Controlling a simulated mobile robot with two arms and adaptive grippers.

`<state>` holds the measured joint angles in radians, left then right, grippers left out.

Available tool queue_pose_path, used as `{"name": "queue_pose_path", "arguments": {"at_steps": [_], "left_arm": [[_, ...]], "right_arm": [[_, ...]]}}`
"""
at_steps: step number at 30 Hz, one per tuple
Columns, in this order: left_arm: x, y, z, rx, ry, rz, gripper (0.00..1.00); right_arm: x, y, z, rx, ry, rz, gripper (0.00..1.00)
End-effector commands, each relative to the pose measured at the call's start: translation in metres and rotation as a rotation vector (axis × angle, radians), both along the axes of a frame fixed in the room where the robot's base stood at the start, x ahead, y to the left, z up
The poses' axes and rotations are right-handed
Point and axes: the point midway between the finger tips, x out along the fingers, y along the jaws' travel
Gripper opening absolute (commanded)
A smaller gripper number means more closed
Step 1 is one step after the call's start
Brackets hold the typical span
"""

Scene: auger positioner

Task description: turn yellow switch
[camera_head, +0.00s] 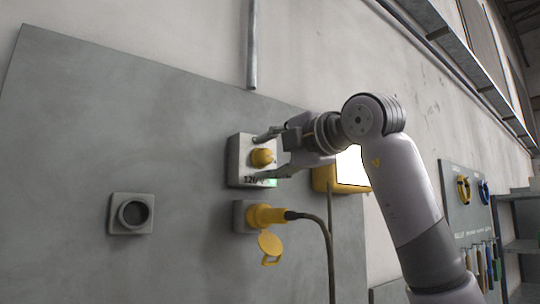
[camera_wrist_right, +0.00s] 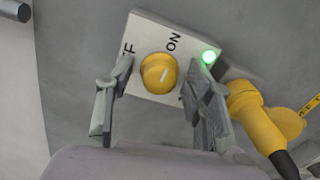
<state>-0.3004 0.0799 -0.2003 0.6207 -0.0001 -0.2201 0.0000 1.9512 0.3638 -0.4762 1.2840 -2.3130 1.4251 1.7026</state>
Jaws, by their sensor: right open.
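The yellow switch (camera_head: 262,157) is a round knob on a pale square box mounted on the grey wall panel. A green light (camera_wrist_right: 208,57) glows at the box's corner. My right gripper (camera_head: 268,155) is open in front of the box; in the right wrist view its fingers (camera_wrist_right: 160,92) stand on either side of the knob, with gaps between them and it. My left gripper is not in view.
Below the switch box, a yellow plug (camera_head: 265,215) with a dark cable sits in a socket, its yellow cap hanging. A yellow-framed bright screen (camera_head: 350,168) is behind my right arm. A tool board (camera_head: 470,215) hangs at right.

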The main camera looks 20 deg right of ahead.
Motion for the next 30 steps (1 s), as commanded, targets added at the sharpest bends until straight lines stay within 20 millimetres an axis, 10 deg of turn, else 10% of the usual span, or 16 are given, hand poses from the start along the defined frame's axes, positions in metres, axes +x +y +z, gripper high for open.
{"name": "queue_pose_path", "arguments": {"at_steps": [10,30], "left_arm": [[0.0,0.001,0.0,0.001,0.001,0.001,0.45],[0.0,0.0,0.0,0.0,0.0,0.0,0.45]], "right_arm": [[-0.01,-0.004,0.001,-0.001,-0.003,-0.001,0.48],[-0.111,-0.041,0.004,0.0,-0.001,0.0,0.48]]}}
